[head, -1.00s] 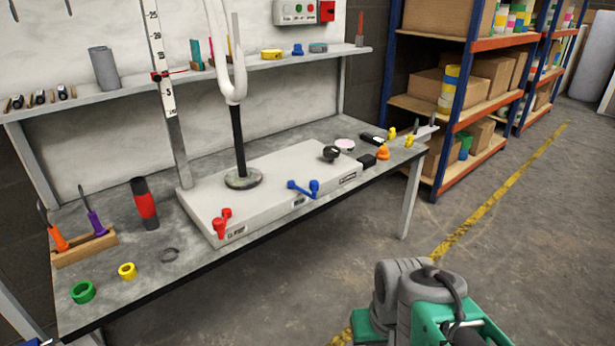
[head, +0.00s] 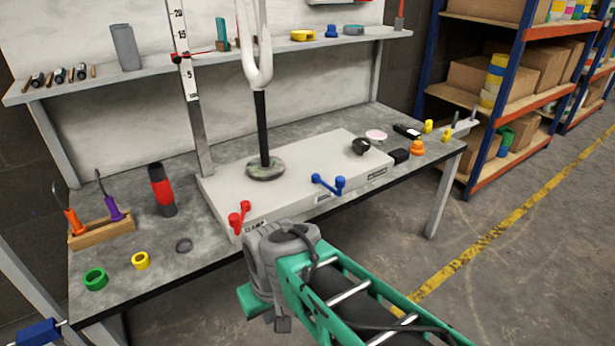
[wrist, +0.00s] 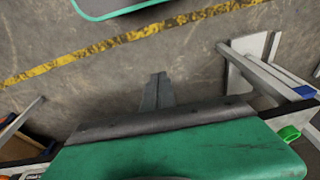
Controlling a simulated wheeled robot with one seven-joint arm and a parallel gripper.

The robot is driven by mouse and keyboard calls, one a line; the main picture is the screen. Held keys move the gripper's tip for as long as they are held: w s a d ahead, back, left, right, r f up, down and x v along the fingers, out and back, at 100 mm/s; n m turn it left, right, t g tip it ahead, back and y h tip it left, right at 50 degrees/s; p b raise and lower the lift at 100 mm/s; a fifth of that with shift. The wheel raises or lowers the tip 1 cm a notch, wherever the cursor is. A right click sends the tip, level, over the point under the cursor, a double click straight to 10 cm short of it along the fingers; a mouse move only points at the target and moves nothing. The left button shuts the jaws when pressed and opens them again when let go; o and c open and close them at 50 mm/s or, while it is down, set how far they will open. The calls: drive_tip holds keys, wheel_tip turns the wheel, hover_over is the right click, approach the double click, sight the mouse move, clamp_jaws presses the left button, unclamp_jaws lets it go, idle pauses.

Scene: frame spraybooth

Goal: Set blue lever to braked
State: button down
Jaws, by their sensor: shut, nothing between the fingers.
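In the head view my arm is in front of the bench, and the fingers are not visible there.
A red lever (head: 238,217) is on the same box (head: 225,190), to the left. A black knob (head: 360,146) is on its top at the right. A tool holder (head: 102,233) and rings stand at bench left. Open floor with a yellow line (head: 470,252) lies right.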

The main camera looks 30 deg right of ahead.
drive_tip(key=w+d+r+m+t+y+p, duration=0.1)
drive_tip(key=w+d+m+t+y, duration=0.2)
drive_tip(key=w+d+m+t, duration=0.95)
drive_tip(key=s+d+r+m+t+h, duration=0.1)
drive_tip(key=d+r+m+h, duration=0.15)
drive_tip(key=d, duration=0.55)
drive_tip(key=s+d+r+m+t+h, duration=0.1)
drive_tip(key=d+r, duration=0.2)
drive_tip(key=d, duration=0.5)
drive_tip(key=s+d+r+m+t+h, duration=0.2)
drive_tip(key=d, duration=0.7)
drive_tip(key=w+a+b, duration=0.1)
drive_tip(key=w+a, duration=0.2)
drive_tip(key=w, duration=0.6)
drive_tip(key=shift+w+a+r+b, duration=0.15)
drive_tip(key=shift+a+b, duration=0.05)
drive_tip(key=shift+b, duration=0.15)
drive_tip(key=shift+m+g, duration=0.25)
drive_tip(key=shift+m, duration=0.05)
